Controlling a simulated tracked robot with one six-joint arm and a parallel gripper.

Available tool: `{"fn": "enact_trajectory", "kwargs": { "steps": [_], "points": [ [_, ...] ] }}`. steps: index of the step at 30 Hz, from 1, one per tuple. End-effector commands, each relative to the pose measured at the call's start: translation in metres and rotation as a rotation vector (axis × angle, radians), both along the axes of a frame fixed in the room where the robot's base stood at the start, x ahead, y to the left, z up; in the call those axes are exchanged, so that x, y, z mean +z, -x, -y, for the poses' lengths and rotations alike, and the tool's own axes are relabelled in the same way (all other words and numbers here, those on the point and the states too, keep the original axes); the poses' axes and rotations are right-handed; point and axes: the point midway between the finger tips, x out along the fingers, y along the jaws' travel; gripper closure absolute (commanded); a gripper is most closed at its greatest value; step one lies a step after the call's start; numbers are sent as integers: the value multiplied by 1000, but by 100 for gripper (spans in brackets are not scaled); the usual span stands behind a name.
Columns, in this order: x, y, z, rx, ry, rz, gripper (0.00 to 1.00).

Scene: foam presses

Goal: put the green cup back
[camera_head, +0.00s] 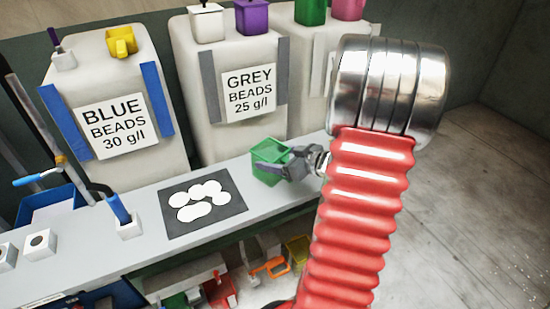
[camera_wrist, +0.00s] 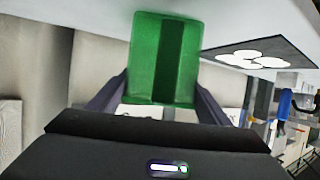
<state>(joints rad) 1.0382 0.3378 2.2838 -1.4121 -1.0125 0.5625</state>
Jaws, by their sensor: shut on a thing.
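A green square cup (camera_head: 268,154) is between the fingers of my gripper (camera_head: 290,166), at the right part of the grey bench in the head view. The cup looks upright or slightly tilted; I cannot tell whether its base touches the bench. In the wrist view the green cup (camera_wrist: 164,58) fills the space between the two dark fingers of my gripper (camera_wrist: 160,95), one on each side. Another green container (camera_head: 310,12) stands on top of the right-hand tank at the back. My red ribbed arm covers part of the right side.
A dark mat with white blobs (camera_head: 235,207) lies left of the cup. The blue beads tank (camera_head: 75,82) and grey beads tank (camera_head: 215,80) stand behind the grey bench (camera_head: 150,240). A blue-handled tool (camera_head: 118,207) stands in a white holder. Coloured items sit on a shelf below.

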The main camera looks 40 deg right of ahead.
Motion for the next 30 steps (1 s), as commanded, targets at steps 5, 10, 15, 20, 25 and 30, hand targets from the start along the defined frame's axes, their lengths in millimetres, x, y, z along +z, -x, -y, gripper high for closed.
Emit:
{"fn": "enact_trajectory", "kwargs": {
  "steps": [5, 10, 15, 20, 25, 30],
  "points": [
    [-2, 0, 0, 0, 1, 1, 52],
    [-2, 0, 0, 0, 1, 0, 52],
    [-4, 0, 0, 0, 1, 0, 23],
    [-4, 0, 0, 0, 1, 0, 12],
    [-4, 0, 0, 0, 1, 0, 10],
    [-2, 0, 0, 1, 2, 0, 10]
  ]
}}
